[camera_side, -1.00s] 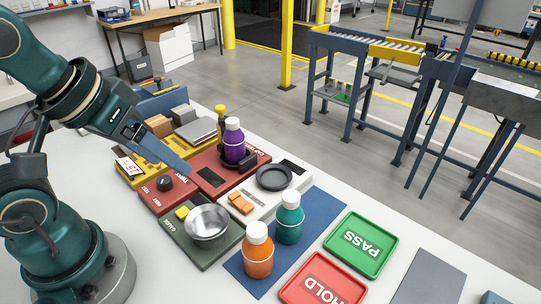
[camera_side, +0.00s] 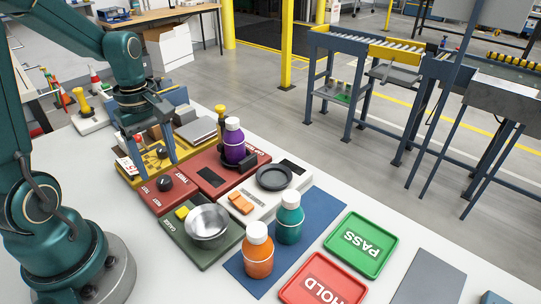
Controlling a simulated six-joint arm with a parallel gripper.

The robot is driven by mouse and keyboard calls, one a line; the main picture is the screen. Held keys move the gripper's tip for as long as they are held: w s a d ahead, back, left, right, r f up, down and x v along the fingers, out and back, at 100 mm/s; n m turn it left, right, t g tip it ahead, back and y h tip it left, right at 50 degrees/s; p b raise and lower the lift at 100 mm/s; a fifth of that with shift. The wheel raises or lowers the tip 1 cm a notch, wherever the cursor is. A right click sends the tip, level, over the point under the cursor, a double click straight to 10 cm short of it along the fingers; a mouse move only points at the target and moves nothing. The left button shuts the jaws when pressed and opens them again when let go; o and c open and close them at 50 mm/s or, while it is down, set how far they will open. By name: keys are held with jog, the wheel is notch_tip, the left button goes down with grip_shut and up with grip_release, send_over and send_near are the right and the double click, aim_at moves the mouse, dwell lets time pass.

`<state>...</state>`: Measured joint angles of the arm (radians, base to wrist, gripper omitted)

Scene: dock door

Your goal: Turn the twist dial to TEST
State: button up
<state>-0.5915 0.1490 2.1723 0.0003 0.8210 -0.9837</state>
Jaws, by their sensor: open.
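The twist dial is a small black knob (camera_side: 164,183) on a small red panel (camera_side: 172,199) at the left of the table. The direction of the dial's pointer cannot be made out. My gripper (camera_side: 158,167) points down with its two blue fingers spread, just behind the dial as seen here.
A yellow panel (camera_side: 126,172) with a sign lies behind the dial. A red stand holds a purple bottle (camera_side: 234,142) to the right. A green base with a steel bowl (camera_side: 207,224) is in front. Orange (camera_side: 258,254) and teal bottles (camera_side: 289,222) stand on a blue mat.

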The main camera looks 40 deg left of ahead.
aim_at(163, 179)
jog(key=shift+f, duration=1.85)
grip_shut()
